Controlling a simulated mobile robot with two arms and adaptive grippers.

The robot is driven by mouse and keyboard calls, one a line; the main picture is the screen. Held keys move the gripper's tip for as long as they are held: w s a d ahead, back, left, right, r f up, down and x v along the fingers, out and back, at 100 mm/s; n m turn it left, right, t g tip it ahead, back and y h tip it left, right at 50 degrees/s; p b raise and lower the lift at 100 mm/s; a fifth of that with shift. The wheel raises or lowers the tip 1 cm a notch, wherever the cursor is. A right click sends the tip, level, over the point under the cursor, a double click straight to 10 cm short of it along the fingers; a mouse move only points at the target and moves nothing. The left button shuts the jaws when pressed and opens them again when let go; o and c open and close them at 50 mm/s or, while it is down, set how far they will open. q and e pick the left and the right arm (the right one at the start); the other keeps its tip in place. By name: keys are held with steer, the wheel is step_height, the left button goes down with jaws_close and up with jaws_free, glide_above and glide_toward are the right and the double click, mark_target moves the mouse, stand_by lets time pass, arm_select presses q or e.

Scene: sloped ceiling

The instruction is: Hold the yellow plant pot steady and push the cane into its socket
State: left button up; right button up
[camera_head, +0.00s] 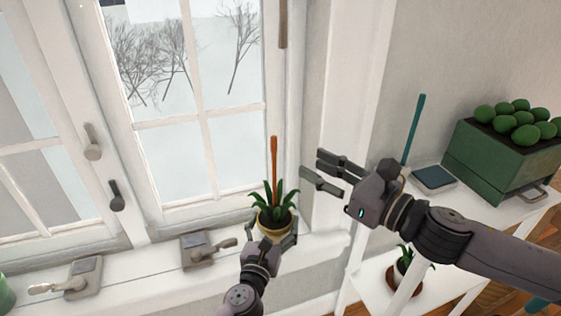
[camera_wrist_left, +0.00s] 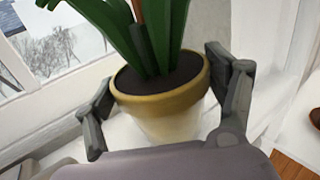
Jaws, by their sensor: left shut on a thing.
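The yellow plant pot (camera_head: 272,231) stands on the white window sill with green leaves and dark soil. My left gripper (camera_head: 269,242) is shut on it; the left wrist view shows a finger at each side of the pot (camera_wrist_left: 165,112). An orange-brown cane (camera_head: 274,160) rises nearly upright from among the leaves.
The window (camera_head: 190,125) stands close behind the pot. Metal latches (camera_head: 205,248) lie on the sill to the left. Another potted plant (camera_head: 405,272) is below.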

arm_select(q)
steer(key=o, duration=1.8)
